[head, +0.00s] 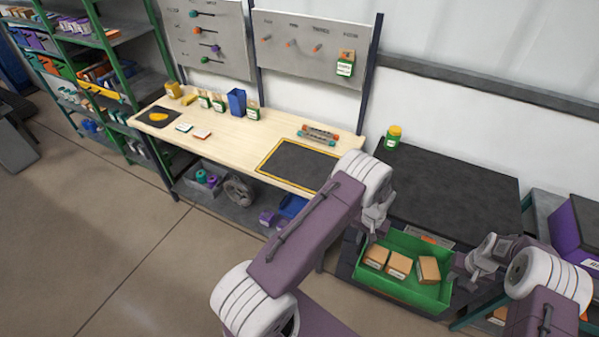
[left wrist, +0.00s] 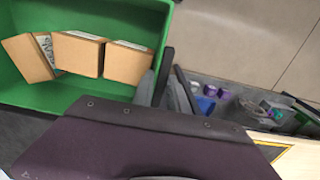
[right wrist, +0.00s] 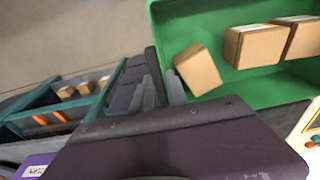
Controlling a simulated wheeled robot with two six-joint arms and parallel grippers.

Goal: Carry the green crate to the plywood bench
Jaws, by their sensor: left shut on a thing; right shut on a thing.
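The green crate (head: 402,287) hangs between my two grippers in front of the dark bench top, with three brown cardboard boxes (head: 399,265) inside. My left gripper (head: 366,235) is shut on the crate's left wall. My right gripper (head: 461,273) is shut on its right wall. The crate also shows in the left wrist view (left wrist: 120,18) and in the right wrist view (right wrist: 215,22). The plywood bench (head: 232,140) stands to the left, with a yellow-edged black mat (head: 300,163) on its right end. My left arm hides part of the bench's right end.
A dark bench top (head: 450,185) with a yellow-lidded jar (head: 393,137) lies behind the crate. Small boxes, a blue bin (head: 237,101) and a rack of bottles (head: 318,135) stand on the plywood bench. Green shelving (head: 100,60) is far left. The floor (head: 90,230) at left is clear.

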